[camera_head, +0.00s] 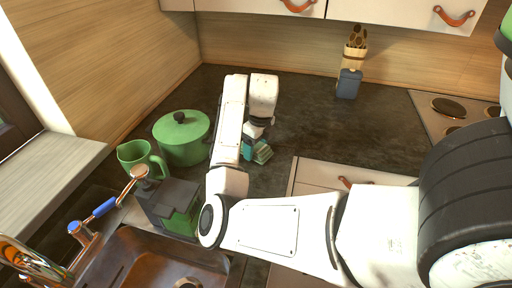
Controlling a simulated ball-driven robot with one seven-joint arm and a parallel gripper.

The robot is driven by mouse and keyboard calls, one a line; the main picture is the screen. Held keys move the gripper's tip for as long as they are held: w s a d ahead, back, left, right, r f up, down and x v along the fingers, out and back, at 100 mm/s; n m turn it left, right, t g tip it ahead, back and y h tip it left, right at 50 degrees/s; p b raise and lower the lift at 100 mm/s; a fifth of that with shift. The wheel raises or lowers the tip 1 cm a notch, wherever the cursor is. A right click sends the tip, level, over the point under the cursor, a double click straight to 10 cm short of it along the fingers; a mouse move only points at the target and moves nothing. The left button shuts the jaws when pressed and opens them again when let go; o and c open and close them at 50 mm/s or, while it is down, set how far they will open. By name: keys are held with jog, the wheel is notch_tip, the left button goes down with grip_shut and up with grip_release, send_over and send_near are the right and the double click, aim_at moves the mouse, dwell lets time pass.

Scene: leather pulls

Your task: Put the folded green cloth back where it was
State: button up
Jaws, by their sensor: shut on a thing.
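The folded green cloth (263,155) shows in the head view just below my gripper (256,147), over the dark countertop right of the green pot. My gripper points down and is shut on the cloth, at the end of my white arm. The cloth is small in the picture and partly hidden by the gripper. I cannot tell whether it touches the counter.
A green lidded pot (183,141) and a green jug (139,158) stand left of my arm. A dark box with green (168,208) is by the sink (128,262). A blue container (348,84) and a hob (450,107) are at right.

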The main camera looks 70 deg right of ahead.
aim_at(260, 148)
jog(key=shift+f, duration=0.5)
jog(key=shift+f, duration=0.1)
jog(key=o, duration=0.9)
jog(key=shift+o, duration=0.2)
notch_tip(260, 148, up, 12)
jog(key=s, duration=0.1)
jog(key=shift+s+a+p, duration=0.2)
jog(key=shift+a+p, duration=0.05)
jog(key=shift+p, duration=0.1)
